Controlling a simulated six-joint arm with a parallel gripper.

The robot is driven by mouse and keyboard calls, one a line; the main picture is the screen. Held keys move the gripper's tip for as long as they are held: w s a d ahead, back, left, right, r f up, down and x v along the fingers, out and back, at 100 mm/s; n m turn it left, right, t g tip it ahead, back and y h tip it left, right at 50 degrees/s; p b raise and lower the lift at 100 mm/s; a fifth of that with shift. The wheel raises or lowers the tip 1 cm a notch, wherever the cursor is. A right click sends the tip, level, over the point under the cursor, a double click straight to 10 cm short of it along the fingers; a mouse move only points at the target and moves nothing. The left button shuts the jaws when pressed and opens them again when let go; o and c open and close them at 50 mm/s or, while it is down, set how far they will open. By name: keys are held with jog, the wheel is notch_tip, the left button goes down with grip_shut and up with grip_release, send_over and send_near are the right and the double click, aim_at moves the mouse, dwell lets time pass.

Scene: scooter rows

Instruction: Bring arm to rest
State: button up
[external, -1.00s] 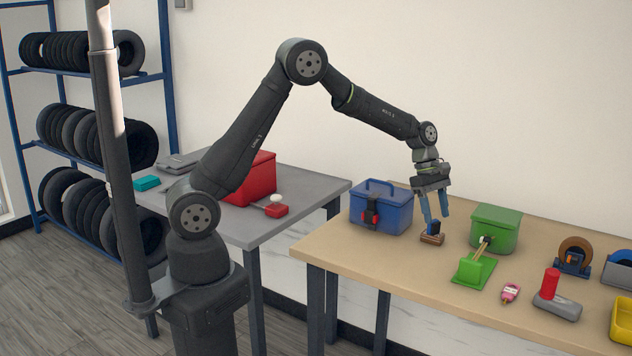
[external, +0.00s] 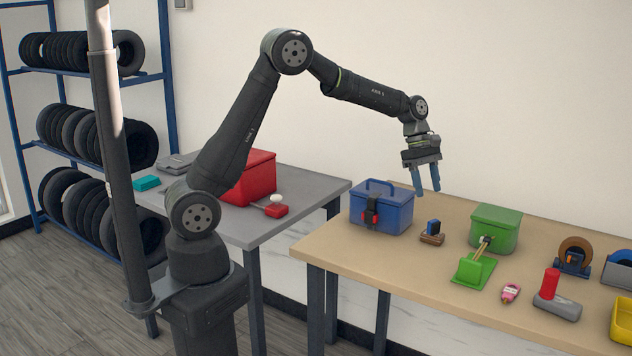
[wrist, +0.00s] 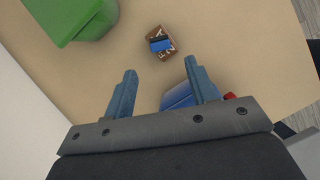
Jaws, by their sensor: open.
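My gripper (external: 426,180) is open and empty, with its two blue fingers apart and pointing down. It hangs in the air above the wooden table (external: 345,255), near the blue toolbox. In the wrist view my gripper (wrist: 162,98) also shows with nothing between its fingers. A small brown block with a blue and black top (external: 432,233) stands on the table below and slightly right of the gripper, apart from it. The same block shows in the wrist view (wrist: 161,43).
The blue toolbox (external: 385,212) stands left of the small block, the green box (external: 497,227) to its right. A green holder (external: 473,268), pink bottle (external: 510,292), red-handled tool (external: 556,298) and tape dispenser (external: 573,258) stand further right. A red box (external: 255,178) is on the grey table.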

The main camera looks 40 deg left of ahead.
aim_at(434, 221)
jog(key=x, duration=1.1)
notch_tip(434, 221, up, 5)
jog(key=shift+s, duration=0.1)
jog(key=s+d+r, duration=0.4)
jog(key=s+r, duration=0.3)
jog(key=s, duration=0.4)
jog(key=s+a+f+n+t, duration=0.1)
jog(key=s+a+f+n, duration=0.15)
jog(key=s+a, duration=0.55)
jog(key=s+a+f+n+t, duration=0.15)
jog(key=s+a+n, duration=0.25)
jog(key=a, duration=0.7)
jog(key=shift+w+a+f, duration=0.4)
jog(key=shift+w, duration=0.4)
jog(key=shift+w+a+f, duration=0.4)
jog(key=shift+w+a, duration=0.05)
jog(key=shift+w, duration=0.35)
jog(key=shift+w+a+f, duration=0.4)
jog(key=shift+w+f, duration=0.05)
jog(key=shift+w, duration=0.35)
